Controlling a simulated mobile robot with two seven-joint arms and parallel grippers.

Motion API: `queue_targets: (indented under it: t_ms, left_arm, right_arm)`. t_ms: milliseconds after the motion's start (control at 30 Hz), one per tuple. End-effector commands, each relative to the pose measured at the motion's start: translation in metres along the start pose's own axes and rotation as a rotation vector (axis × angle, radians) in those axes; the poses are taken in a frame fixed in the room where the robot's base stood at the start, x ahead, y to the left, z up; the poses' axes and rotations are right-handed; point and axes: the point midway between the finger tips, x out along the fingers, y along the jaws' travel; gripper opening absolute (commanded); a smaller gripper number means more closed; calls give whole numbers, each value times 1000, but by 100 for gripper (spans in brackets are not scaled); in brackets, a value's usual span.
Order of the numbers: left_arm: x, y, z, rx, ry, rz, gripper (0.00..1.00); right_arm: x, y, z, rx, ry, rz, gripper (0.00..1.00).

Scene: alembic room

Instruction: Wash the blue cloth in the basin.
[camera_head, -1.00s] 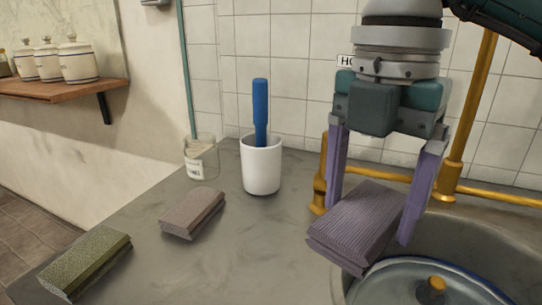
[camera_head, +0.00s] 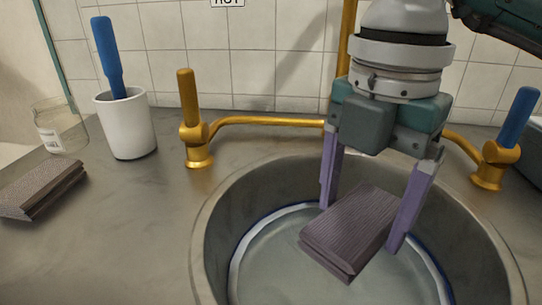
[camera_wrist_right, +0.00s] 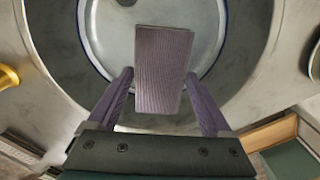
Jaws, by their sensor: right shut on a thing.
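A folded, ribbed cloth (camera_head: 340,250) looks greyish purple rather than clearly blue. My right gripper (camera_head: 360,228) is shut on it, with one purple finger on each side. The cloth is tilted and appears above the round basin (camera_head: 237,262), which has a white rim edged in blue and sits inside the grey sink (camera_head: 212,225). In the right wrist view the cloth (camera_wrist_right: 160,55) lies between the fingers (camera_wrist_right: 160,80), over the basin (camera_wrist_right: 88,45). I cannot tell whether the cloth touches any water. My left gripper is not in view.
A gold tap with a brown handle (camera_head: 187,95) and one with a blue handle (camera_head: 518,115) flank the sink. A brownish folded cloth (camera_head: 40,190), a glass jar (camera_head: 58,128) and a white cup (camera_head: 127,130) with a blue-handled tool (camera_head: 107,50) stand at left.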

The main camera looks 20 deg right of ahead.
Motion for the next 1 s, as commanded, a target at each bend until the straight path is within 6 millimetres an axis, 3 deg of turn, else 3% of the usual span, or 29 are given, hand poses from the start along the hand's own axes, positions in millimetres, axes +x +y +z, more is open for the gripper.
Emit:
queue_targets:
  t_ms: [100, 1000]
  left_arm:
    - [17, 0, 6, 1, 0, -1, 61]
    - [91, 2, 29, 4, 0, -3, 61]
  right_arm:
    - [19, 0, 0, 0, 1, 0, 39]
    - [118, 0, 0, -1, 1, -2, 39]
